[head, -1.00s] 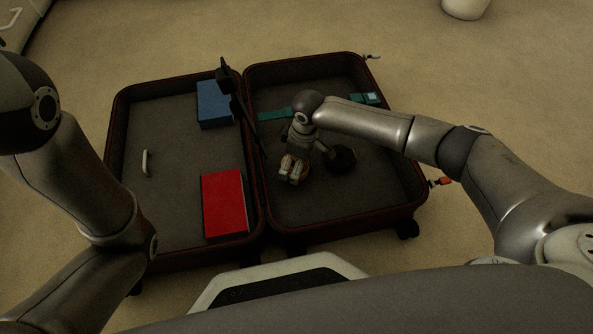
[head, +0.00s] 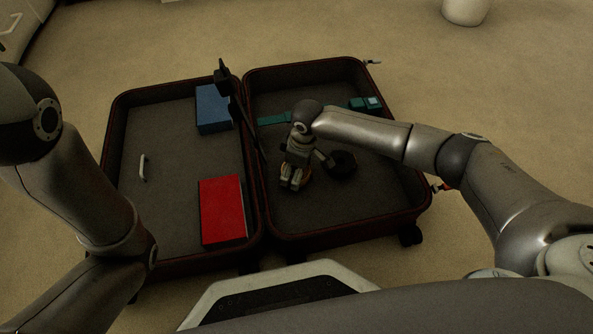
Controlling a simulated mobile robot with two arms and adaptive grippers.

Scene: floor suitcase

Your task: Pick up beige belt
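My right gripper (head: 292,184) points down into the right half of the open suitcase (head: 345,228). Its two pale fingertips are close together, low over the suitcase floor. A small orange-beige edge (head: 309,177) shows just beside and behind the fingers; it may be the beige belt, which is mostly hidden by the gripper. I cannot tell whether the fingers are shut on it. My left arm comes in at the left, but its gripper is out of view.
A red box (head: 222,211) and a blue box (head: 213,109) lie in the left half. A long black object (head: 238,102) crosses the middle divider. A teal strap-like item (head: 274,120) and a dark round object (head: 343,164) lie in the right half. The right half's front floor is clear.

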